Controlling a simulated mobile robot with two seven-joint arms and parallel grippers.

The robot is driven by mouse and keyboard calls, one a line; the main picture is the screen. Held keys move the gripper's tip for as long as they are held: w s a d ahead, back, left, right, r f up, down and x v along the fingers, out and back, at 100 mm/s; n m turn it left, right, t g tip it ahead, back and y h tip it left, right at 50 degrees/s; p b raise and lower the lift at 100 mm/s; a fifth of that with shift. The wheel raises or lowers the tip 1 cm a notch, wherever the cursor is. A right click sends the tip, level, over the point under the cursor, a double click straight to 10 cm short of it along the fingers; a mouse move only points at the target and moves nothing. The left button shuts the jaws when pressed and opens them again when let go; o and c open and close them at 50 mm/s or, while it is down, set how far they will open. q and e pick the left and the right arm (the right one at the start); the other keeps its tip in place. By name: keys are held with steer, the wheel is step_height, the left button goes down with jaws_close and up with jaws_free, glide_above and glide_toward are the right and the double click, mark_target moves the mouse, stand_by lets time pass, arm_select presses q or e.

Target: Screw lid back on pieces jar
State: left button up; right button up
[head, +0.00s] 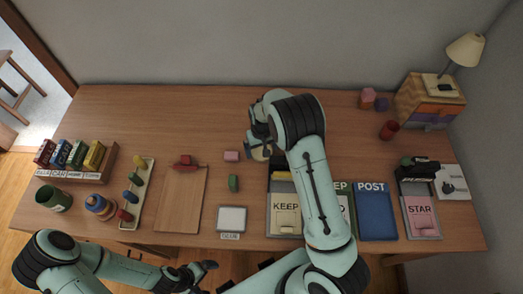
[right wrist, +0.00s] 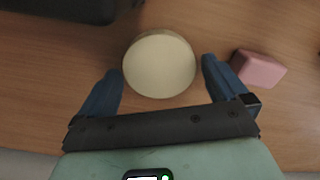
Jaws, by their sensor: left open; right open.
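A round cream disc (right wrist: 160,66), seen from above, lies between the two blue fingers of my right gripper (right wrist: 161,72), with a small gap on each side. It looks like a lid; whether a jar is under it is hidden. In the head view a cream edge (head: 259,154) shows below my right gripper (head: 254,145), mostly covered by the hand. My right gripper is open and points down over it. My left gripper (head: 206,271) is open and empty, low in front of the table's front edge.
A pink block (head: 231,156) sits left of the right hand, a green block (head: 233,183) nearer the front. Trays marked KEEP (head: 284,232), POST (head: 375,212) and STAR (head: 421,217) line the front right. A board (head: 180,205) and a blue ringed object (head: 100,207) stand left. The back middle is clear.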

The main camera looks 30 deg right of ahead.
mark_target(261, 151)
steer(key=shift+f, duration=0.35)
steer(key=c, duration=0.8)
steer(key=shift+c, duration=0.2)
steer(key=shift+r, duration=0.15)
arm_select(q)
steer(key=shift+w+r+p, duration=0.55)
steer(key=shift+w+r, duration=0.1)
steer(key=shift+r, duration=0.1)
arm_select(e)
step_height(261, 151, up, 20)
